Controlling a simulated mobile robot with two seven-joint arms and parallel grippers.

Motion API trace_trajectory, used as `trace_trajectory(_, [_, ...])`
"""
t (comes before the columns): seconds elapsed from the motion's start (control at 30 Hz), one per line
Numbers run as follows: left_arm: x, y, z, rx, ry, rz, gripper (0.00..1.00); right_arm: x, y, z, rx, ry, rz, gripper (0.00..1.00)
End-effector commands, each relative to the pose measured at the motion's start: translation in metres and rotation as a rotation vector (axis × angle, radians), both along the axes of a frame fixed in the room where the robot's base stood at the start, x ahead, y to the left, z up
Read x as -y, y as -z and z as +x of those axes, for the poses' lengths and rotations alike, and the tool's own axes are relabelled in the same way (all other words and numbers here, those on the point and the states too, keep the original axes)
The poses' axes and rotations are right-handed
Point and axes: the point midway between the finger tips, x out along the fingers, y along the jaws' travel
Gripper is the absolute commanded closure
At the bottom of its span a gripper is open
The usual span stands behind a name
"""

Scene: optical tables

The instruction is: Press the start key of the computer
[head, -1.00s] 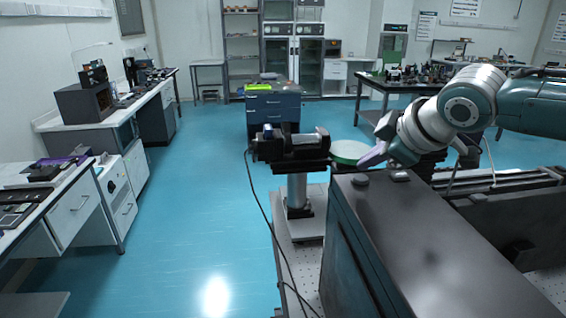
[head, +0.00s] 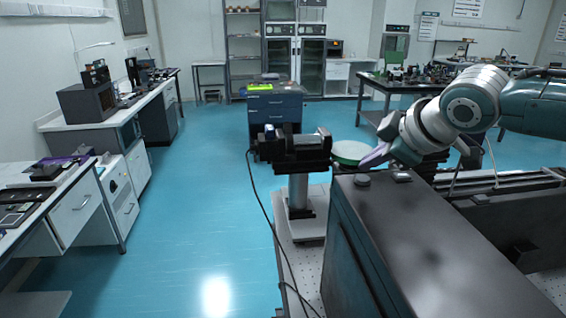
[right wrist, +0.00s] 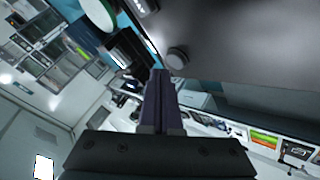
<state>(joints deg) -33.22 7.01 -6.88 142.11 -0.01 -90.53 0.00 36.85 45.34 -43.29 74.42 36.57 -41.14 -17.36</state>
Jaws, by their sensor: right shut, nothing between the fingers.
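A large dark case (head: 430,225) with a flat top stands at the front right; I take it to be the computer, though no screen shows. A small round button-like knob (head: 362,180) sits on its top near the far left corner, with a small block (head: 401,177) beside it. My right gripper (head: 374,155) is shut and empty, just beyond and above that corner. In the right wrist view, the shut fingertips (right wrist: 160,74) point close to the round knob (right wrist: 177,58), with a visible gap in the picture. My left gripper is not in view.
A black device on a post (head: 292,150) stands left of the case, with a green-rimmed disc (head: 349,151) close by my gripper. A black cable (head: 262,215) hangs from the device. Blue floor (head: 190,220) is open to the left.

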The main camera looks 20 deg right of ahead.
Motion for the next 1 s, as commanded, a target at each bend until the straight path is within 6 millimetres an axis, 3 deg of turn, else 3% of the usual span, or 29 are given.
trace_trajectory(1.0, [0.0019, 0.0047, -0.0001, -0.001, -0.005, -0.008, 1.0, -0.0001, 0.0094, 0.0001, 0.0, 0.0, 0.0, 1.0])
